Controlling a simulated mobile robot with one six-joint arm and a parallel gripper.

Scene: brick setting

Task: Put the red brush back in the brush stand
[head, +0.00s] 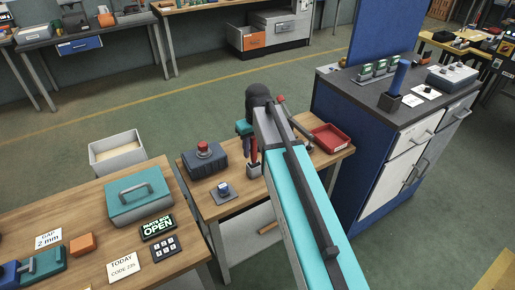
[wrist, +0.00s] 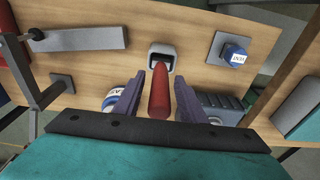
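The red brush (wrist: 159,92) shows upright between the two purple fingers of my gripper (wrist: 161,78) in the wrist view. Its far end points at the small grey brush stand (wrist: 161,48) and overlaps the dark opening. I cannot tell whether the fingers press on the brush or leave a small gap. In the head view the brush (head: 254,150) shows as a red strip just left of my arm, directly above the stand (head: 254,171). My gripper is partly hidden behind my arm there. How deep the brush sits in the stand is not clear.
On the same bench stand a dark box with a red button (head: 204,151), a blue knob on a plate (head: 224,189) and a red tray (head: 331,138). A jointed grey stand (wrist: 70,40) rises at the wrist view's left.

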